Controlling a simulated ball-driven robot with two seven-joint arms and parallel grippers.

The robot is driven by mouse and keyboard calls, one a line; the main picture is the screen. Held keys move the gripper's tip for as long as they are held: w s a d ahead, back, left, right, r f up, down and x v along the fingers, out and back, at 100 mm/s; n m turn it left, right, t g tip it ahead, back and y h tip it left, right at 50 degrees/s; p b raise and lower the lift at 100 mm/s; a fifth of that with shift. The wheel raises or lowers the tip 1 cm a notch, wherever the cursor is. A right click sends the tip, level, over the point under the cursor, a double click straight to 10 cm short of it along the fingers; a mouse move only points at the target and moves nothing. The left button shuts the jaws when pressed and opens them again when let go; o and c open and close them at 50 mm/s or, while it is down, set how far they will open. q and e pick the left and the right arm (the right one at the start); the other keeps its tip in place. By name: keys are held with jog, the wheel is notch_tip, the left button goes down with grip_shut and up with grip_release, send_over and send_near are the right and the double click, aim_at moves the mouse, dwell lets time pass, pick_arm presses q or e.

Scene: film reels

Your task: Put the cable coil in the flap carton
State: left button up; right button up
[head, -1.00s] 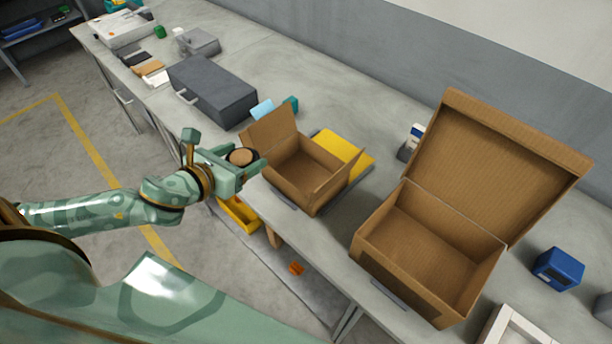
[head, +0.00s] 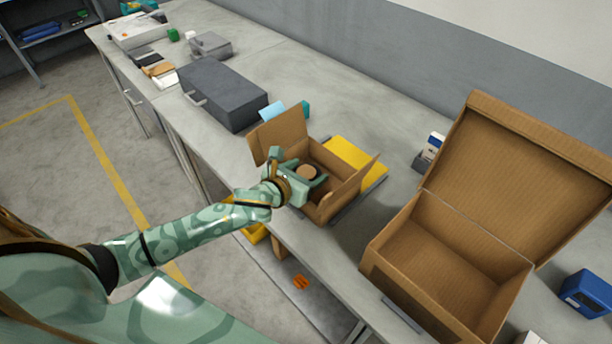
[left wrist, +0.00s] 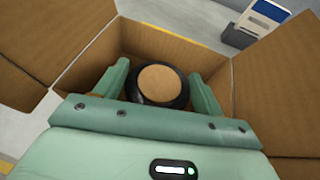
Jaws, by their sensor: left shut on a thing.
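The cable coil (head: 306,173) is a round dark thing with a flat tan top face. My left gripper (head: 303,170) is shut on it, with one finger on each side, as the left wrist view also shows of the coil (left wrist: 159,86). The flap carton (head: 350,193) is the smaller brown box with its flaps standing open. The gripper and coil are over its opening, seemingly around rim height; the exact depth is unclear. The gripper hides part of the carton's near left side. My right gripper is out of view.
A larger brown box (head: 440,255) with a raised lid stands to the right. A yellow thing (head: 357,160) lies behind the carton. A dark grey case (head: 222,93) stands to the left, and a blue box (head: 586,292) at the far right.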

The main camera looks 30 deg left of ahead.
pick_arm(q)
jog(key=shift+f, duration=0.2)
jog(key=shift+s+f, duration=0.1)
jog(key=shift+f, duration=0.55)
jog(key=o, duration=1)
jog(key=shift+f, duration=0.1)
jog(key=shift+o, duration=0.2)
jog(key=shift+r, duration=0.2)
jog(key=r+p+v, duration=0.1)
jog(key=p+v, duration=0.1)
jog(key=v, duration=1)
jog(key=shift+p, duration=0.3)
